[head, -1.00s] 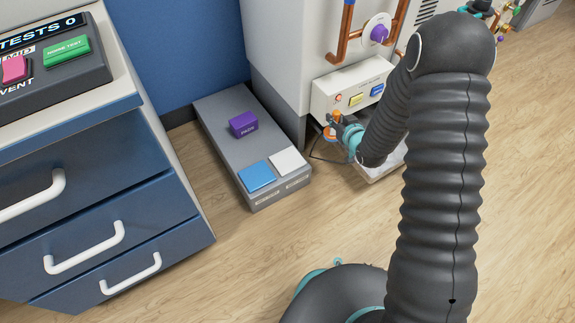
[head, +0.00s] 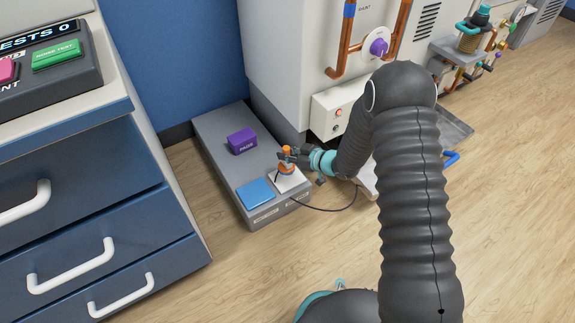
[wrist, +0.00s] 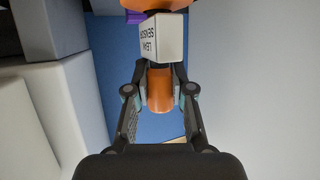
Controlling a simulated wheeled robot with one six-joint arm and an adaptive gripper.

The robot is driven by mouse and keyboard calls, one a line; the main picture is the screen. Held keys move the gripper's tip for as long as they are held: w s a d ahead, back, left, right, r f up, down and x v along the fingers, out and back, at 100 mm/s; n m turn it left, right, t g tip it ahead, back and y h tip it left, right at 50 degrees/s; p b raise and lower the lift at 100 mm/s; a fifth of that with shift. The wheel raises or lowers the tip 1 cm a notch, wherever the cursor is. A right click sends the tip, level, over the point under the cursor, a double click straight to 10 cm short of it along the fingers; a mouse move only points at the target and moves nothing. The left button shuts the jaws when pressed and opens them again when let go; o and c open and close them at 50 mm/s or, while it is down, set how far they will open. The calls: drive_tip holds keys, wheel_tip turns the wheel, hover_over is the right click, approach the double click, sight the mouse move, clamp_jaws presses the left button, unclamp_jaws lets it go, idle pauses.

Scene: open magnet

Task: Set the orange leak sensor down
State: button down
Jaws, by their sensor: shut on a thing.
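The orange leak sensor (head: 286,166) is in my gripper (head: 296,158), over the white square pad on the low grey platform in the head view. Whether it touches the pad, I cannot tell. In the wrist view the sensor's orange body (wrist: 160,92) sits between the two fingers of my gripper (wrist: 160,96), and a white label with dark lettering (wrist: 163,38) shows beyond. A thin dark cable runs from near the sensor across the platform edge to the right.
The grey platform (head: 215,150) also bears a purple block (head: 242,141), a blue square pad (head: 256,193) and the white pad (head: 290,184). A blue drawer cabinet (head: 90,200) stands left. A white cabinet with copper pipes (head: 300,60) stands behind. Wood floor in front is clear.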

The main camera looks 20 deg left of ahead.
sight(288, 166)
drive_tip(key=shift+f+b, duration=0.3)
drive_tip(key=shift+f, duration=1.8)
drive_tip(key=shift+f, duration=0.15)
drive_tip(key=c, duration=1)
unclamp_jaws()
drive_tip(key=shift+d+r, duration=0.15)
drive_tip(key=shift+r, duration=0.05)
drive_tip(key=p+v, duration=0.1)
drive_tip(key=v, duration=1)
drive_tip(key=shift+s+d+r, duration=0.1)
drive_tip(key=shift+d, duration=0.3)
